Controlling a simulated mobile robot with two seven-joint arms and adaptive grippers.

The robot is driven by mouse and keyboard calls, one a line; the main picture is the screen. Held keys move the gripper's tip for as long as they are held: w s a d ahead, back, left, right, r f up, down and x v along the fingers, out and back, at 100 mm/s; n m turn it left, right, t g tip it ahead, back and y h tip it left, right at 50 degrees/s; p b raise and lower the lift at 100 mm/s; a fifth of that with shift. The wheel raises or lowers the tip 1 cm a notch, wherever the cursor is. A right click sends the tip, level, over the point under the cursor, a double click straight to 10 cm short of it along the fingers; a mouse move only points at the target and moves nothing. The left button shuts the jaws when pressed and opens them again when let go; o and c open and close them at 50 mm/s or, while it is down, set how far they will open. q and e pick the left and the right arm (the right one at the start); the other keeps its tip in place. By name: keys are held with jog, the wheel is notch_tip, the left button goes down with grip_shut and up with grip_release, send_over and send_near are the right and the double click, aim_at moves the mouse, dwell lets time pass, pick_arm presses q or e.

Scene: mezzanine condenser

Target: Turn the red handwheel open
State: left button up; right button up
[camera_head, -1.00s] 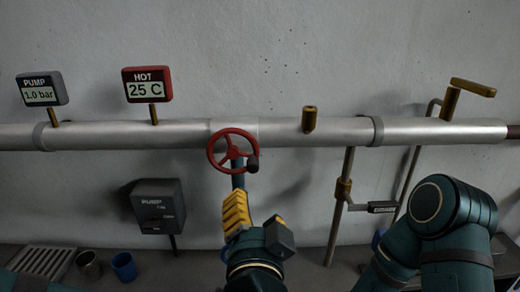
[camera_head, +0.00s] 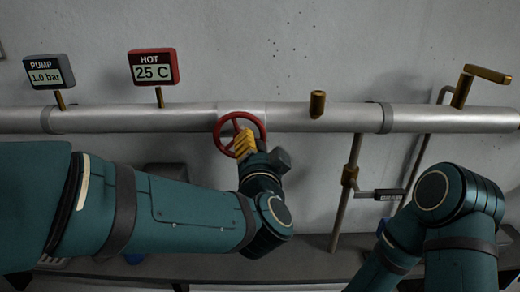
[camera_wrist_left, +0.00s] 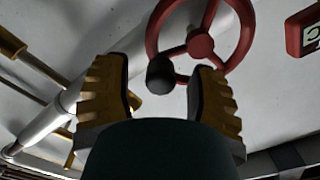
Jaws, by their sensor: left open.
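The red handwheel (camera_head: 218,130) is mounted at the middle of the grey pipe, with part of its rim and its knob hidden behind my left gripper in the head view. My left gripper (camera_head: 245,142) has yellow fingers and is at the wheel's lower right. In the left wrist view the red handwheel (camera_wrist_left: 200,46) fills the top middle. Its black knob (camera_wrist_left: 160,75) shows between the two spread fingers of my left gripper (camera_wrist_left: 160,92). The gripper is open, and I cannot tell whether a finger touches the wheel. My right gripper is out of view.
The grey pipe (camera_head: 320,118) runs across the wall. A brass stub (camera_head: 317,104) and a brass crank handle (camera_head: 487,74) stand along it. The HOT gauge (camera_head: 153,67) and PUMP gauge (camera_head: 49,72) are at upper left. My left arm covers most of the lower left.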

pick_arm(q)
jog(key=shift+w, duration=0.35)
jog(key=shift+c, duration=0.4)
grip_shut()
